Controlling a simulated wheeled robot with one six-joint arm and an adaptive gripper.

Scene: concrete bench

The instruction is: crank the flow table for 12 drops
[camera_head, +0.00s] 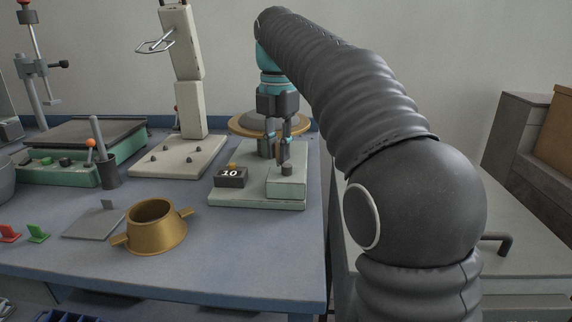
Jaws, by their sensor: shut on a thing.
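The flow table stands toward the back right of the blue bench, with a pale green base (250,199) and a round tan-rimmed top (240,123) partly hidden behind my gripper. A small black counter (231,178) on its front left reads 10. A pale green housing block (287,183) sits at the base's right. My gripper (280,156) points down above this block, shut on what seems to be the crank handle (279,150), a small brownish piece between the fingers. The fingers hide most of the crank.
A brass ring mould (155,229) with two side lugs stands at front centre. Left of it lie a grey plate (94,223) and red and green clips. A tall cream apparatus (181,90) stands left of the flow table. The bench's right edge is close to the base.

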